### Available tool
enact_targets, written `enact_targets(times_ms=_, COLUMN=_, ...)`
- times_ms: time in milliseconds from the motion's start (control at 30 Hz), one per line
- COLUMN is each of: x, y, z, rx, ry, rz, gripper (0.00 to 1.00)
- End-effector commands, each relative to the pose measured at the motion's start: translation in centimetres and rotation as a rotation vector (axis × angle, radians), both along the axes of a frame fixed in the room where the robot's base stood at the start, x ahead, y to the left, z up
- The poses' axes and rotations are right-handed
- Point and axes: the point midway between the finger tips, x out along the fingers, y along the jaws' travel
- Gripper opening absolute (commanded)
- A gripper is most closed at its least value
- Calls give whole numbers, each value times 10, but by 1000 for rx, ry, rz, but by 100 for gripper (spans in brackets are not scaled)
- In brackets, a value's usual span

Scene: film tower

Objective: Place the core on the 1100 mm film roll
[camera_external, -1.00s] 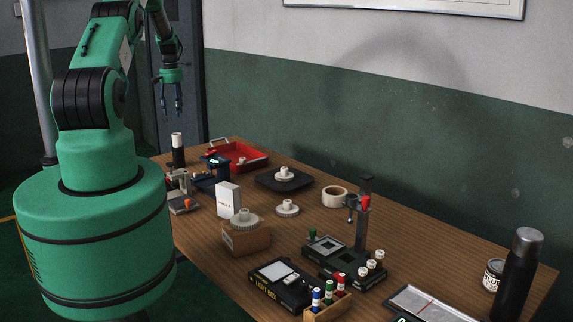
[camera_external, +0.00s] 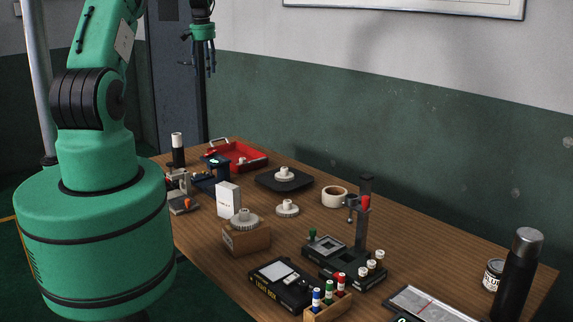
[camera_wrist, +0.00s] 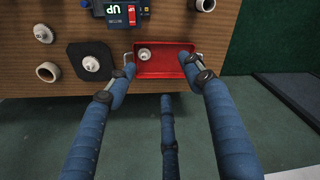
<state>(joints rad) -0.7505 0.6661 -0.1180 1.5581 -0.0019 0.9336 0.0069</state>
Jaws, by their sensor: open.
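My gripper (camera_external: 204,66) is high above the far end of the table, fingers spread and empty. In the wrist view its fingers frame the red tray (camera_wrist: 168,73) from well above it. A small pale round piece (camera_wrist: 143,54), possibly the core, lies in the tray's left part. Pale rolls with raised hubs stand on a dark mat (camera_external: 284,174), on the bare table (camera_external: 288,208) and on a cardboard box (camera_external: 244,219). I cannot read which roll is 1100 mm.
A tape ring (camera_external: 334,196), a white carton (camera_external: 228,199) and a dark device with a lit display (camera_external: 212,168) stand nearby. A stand with a post (camera_external: 361,215), marker rack (camera_external: 328,303) and black bottle (camera_external: 518,275) are nearer the front. Air around my gripper is clear.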

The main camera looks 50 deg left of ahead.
Motion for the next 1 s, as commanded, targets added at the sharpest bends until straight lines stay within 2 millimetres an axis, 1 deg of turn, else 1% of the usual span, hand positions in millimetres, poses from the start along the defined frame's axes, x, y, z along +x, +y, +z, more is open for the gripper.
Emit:
enact_targets(times_ms=33, x=4, y=-19, z=18, rx=8, ry=-9, rz=-19, gripper=52)
enact_targets(times_ms=100, x=7, y=-42, z=36, rx=15, ry=-17, rz=-42, gripper=52)
enact_targets(times_ms=267, x=8, y=-94, z=77, rx=32, ry=-38, rz=-95, gripper=52)
enact_targets(times_ms=300, x=8, y=-108, z=87, rx=36, ry=-43, rz=-108, gripper=52)
enact_targets(times_ms=467, x=2, y=-161, z=122, rx=52, ry=-65, rz=-159, gripper=52)
enact_targets(times_ms=600, x=-8, y=-206, z=151, rx=66, ry=-87, rz=-205, gripper=52)
enact_targets(times_ms=767, x=-24, y=-257, z=178, rx=78, ry=-110, rz=-257, gripper=52)
enact_targets(times_ms=1000, x=-57, y=-329, z=210, rx=98, ry=-148, rz=-334, gripper=52)
